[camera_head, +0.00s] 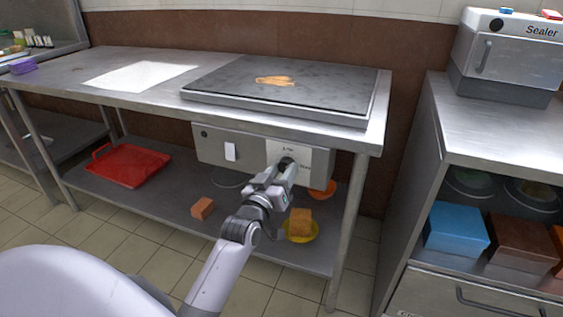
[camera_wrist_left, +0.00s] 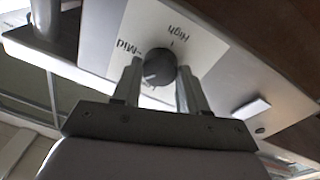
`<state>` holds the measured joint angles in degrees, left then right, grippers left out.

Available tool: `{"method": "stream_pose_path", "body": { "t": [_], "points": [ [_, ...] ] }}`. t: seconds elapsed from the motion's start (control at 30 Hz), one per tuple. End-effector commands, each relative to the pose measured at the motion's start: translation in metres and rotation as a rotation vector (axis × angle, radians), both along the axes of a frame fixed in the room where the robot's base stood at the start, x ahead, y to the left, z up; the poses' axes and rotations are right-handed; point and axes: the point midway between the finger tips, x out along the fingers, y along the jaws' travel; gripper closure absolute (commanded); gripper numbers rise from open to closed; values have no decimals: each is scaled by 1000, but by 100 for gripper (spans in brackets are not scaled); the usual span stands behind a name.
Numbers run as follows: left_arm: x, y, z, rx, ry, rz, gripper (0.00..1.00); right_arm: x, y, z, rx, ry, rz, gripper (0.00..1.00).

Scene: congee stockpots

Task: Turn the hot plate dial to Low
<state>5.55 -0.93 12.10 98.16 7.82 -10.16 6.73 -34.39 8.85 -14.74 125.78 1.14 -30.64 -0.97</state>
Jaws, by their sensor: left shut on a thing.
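The hot plate (camera_head: 330,85) is a dark slab on the steel table, with a grey control box (camera_head: 240,145) under the table's front edge. The dark round dial (camera_wrist_left: 158,67) sits on a white label plate on that box. In the left wrist view "Mid" and "High" are readable, seen upside down; "Low" is not readable. I cannot tell the dial's exact setting. My left gripper (camera_head: 286,168) reaches up to the box and covers most of the dial in the head view. In the wrist view its fingers (camera_wrist_left: 157,80) are shut on the dial, one on each side.
A white switch (camera_head: 230,152) is on the box left of the dial. The lower shelf holds a red tray (camera_head: 122,165), an orange-brown block (camera_head: 202,208) and a sponge-like block (camera_head: 300,222) on a yellow dish. A steel cabinet (camera_head: 420,170) stands right.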

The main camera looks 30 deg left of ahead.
Motion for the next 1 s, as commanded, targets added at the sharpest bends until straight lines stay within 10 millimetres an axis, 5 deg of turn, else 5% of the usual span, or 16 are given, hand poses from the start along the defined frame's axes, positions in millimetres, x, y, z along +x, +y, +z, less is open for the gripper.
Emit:
{"method": "stream_pose_path", "body": {
  "t": [0.5, 1.0],
  "points": [
    [0, -1, 1, -453, -107, 1, 88, -11, -22, -4, -7, 73, -56, 57],
    [0, -1, -1, -676, -162, 0, 88, -19, -34, -13, -14, 108, -81, 57]
  ]
}}
